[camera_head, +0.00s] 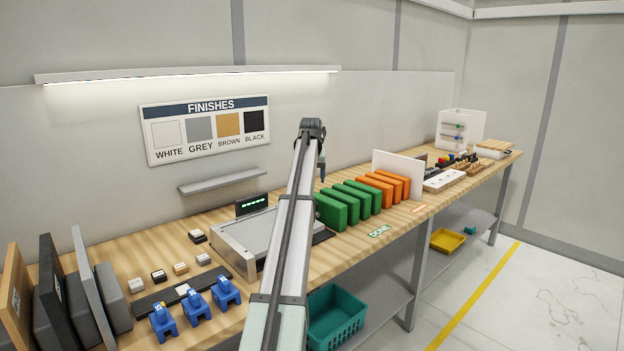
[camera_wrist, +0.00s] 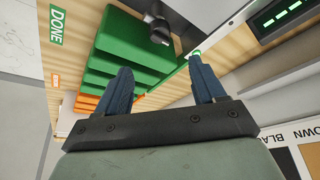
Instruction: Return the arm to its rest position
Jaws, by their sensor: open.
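My arm rises across the middle of the head view and bends at its top. My gripper (camera_head: 322,172) hangs below that bend, small and partly behind the arm, above the bench beside the green blocks (camera_head: 357,201). In the wrist view my gripper (camera_wrist: 160,62) has its two dark fingers spread apart, with nothing between them. The green blocks (camera_wrist: 132,42) lie beyond the fingers in that view, apart from them as far as I can tell. No rest position is marked in either view.
The wooden bench (camera_head: 345,251) runs along the wall. It carries a grey machine (camera_head: 238,240), orange blocks (camera_head: 375,190), blue clamps (camera_head: 197,306) and upright panels (camera_head: 93,300) at left. A teal basket (camera_head: 336,320) sits below. The floor (camera_head: 540,300) at right is clear.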

